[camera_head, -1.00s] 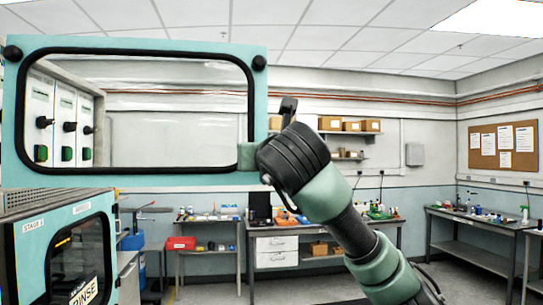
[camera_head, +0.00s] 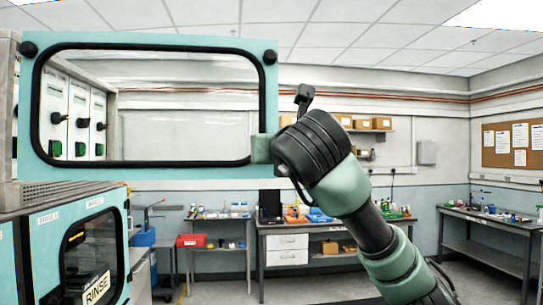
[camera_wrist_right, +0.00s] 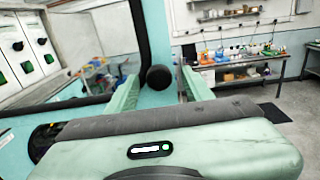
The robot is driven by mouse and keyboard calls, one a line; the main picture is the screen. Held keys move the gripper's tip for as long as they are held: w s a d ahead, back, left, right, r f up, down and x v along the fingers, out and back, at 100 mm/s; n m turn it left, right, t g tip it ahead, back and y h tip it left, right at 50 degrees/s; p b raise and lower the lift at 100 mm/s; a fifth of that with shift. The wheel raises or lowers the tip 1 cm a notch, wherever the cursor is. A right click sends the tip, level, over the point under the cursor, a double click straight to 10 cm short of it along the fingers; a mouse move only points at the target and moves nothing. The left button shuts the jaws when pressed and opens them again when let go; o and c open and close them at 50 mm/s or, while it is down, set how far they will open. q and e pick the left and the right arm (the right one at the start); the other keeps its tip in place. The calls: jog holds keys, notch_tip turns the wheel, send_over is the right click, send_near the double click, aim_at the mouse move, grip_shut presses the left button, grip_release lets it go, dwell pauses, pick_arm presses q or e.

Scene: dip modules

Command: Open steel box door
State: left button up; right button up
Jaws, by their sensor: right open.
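The teal door (camera_head: 150,172) with a black-edged window is swung out from the steel box (camera_head: 8,110), whose side shows at the far left edge. The door has black round knobs at its right corners. My right gripper (camera_head: 262,148) is at the door's lower right edge. In the right wrist view, my right gripper (camera_wrist_right: 158,92) is open, with a pale green finger on each side of a black knob (camera_wrist_right: 160,77) on the door (camera_wrist_right: 155,98). Whether the fingers touch the door I cannot tell. My left gripper is not in view.
Below the door stands a lower teal module (camera_head: 75,245) with a dark window and a RINSE label. Switch panels (camera_head: 80,125) show through the door's window. Workbenches with drawers (camera_head: 285,250) and tools line the back wall; another bench (camera_head: 490,235) stands at right. Floor between is open.

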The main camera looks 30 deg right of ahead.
jog(key=b+v, duration=0.2)
jog(key=v, duration=0.4)
jog(key=shift+a, duration=0.1)
